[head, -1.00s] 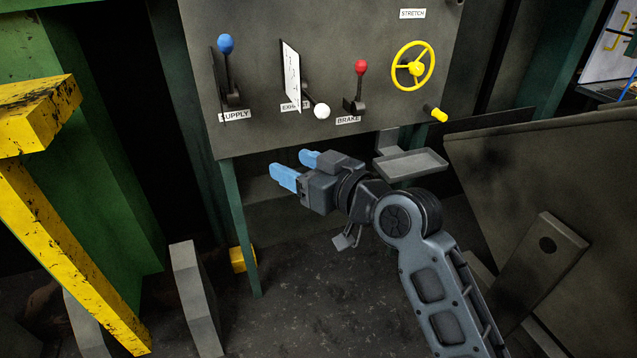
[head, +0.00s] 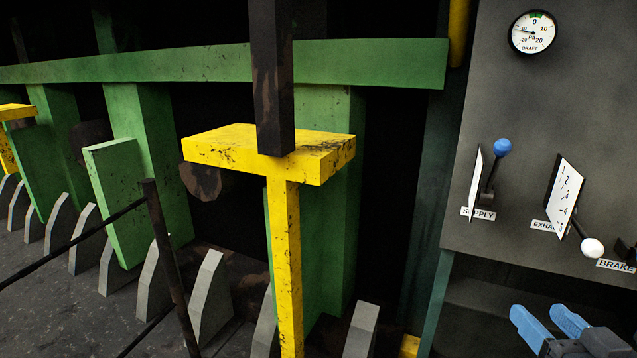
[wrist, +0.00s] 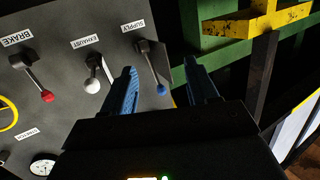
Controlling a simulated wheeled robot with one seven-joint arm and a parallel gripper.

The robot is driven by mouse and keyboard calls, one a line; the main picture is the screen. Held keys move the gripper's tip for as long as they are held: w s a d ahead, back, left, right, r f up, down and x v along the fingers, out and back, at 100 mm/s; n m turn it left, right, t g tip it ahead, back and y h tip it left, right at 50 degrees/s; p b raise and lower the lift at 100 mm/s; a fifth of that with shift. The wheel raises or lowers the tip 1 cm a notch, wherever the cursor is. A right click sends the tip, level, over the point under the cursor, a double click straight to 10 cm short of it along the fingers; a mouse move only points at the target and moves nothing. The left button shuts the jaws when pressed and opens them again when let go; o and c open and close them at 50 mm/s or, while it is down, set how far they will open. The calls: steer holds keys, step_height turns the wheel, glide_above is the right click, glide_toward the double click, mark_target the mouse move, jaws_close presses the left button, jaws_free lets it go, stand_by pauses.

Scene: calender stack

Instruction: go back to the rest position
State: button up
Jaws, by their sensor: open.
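My gripper (head: 549,322) is at the lower right of the head view, in front of and below the grey control panel (head: 530,110). Its two blue fingers are apart with nothing between them. In the wrist view the open fingers (wrist: 160,92) point toward the panel (wrist: 70,60), near the blue-knobbed SUPPLY lever (wrist: 156,72). No finger appears to touch a lever. The SUPPLY lever (head: 493,172) and the white-knobbed EXHAUST lever (head: 587,240) stand on the panel. The red-knobbed BRAKE lever shows in the wrist view (wrist: 36,80).
A yellow T-shaped post (head: 286,240) stands left of the panel, with a dark upright bar in front. A green beam (head: 200,64) crosses behind. A dark railing (head: 165,260) and several grey fins (head: 210,295) are at left. A DRAFT gauge (head: 533,32) tops the panel.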

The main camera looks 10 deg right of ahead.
steer(key=s+a+f+g, duration=0.1)
steer(key=s+a+f, duration=0.3)
steer(key=s, duration=0.3)
steer(key=s+a+f, duration=0.4)
steer(key=s+a, duration=0.1)
steer(key=s, duration=0.2)
steer(key=s+a+r+n+y, duration=0.1)
steer(key=s+a, duration=0.2)
steer(key=s, duration=0.5)
steer(key=s+a+r+n+y, duration=0.1)
steer(key=s+a, duration=0.2)
steer(key=s, duration=0.5)
steer(key=shift+s+y, duration=0.3)
